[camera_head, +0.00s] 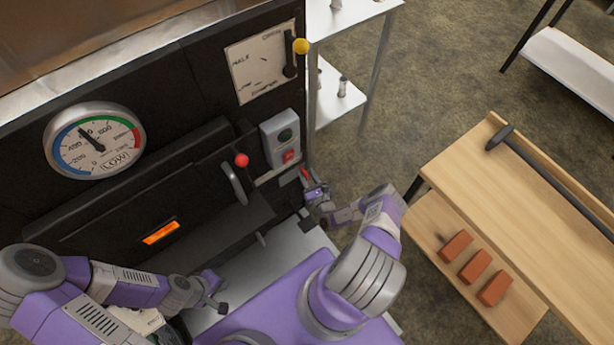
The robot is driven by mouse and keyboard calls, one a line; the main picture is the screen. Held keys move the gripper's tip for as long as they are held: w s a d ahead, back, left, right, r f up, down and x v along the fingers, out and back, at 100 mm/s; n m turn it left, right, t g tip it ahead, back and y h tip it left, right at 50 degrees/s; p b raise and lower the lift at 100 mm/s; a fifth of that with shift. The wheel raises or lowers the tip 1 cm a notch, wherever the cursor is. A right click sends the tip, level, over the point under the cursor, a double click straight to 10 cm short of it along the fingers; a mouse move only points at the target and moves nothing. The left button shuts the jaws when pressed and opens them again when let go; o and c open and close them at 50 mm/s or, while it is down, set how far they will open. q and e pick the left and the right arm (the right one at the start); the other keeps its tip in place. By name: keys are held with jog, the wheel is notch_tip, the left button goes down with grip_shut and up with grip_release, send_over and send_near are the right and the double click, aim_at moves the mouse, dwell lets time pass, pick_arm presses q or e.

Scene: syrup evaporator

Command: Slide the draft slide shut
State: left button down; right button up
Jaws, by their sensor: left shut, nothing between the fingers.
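The dark evaporator front fills the left half of the head view. A low ledge on it has a glowing orange slot (160,232); I cannot tell which part is the draft slide. My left gripper (217,297) is shut and empty, low in front of the ledge and apart from the lever. My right gripper (310,185) is at the right end of the front, below a grey switch box (283,139). A small red piece (305,174) shows at its fingers; its jaws are too small to read.
A round gauge (95,141) and a marked plate (263,66) with a yellow-knobbed lever (301,46) are on the front. A wooden bench (480,165) with several orange-red bricks (475,266) on its lower shelf stands right. Open floor lies between.

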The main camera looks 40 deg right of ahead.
jog(key=p+v, duration=0.2)
jog(key=v, duration=0.5)
jog(key=shift+s, duration=0.3)
dwell(0.3)
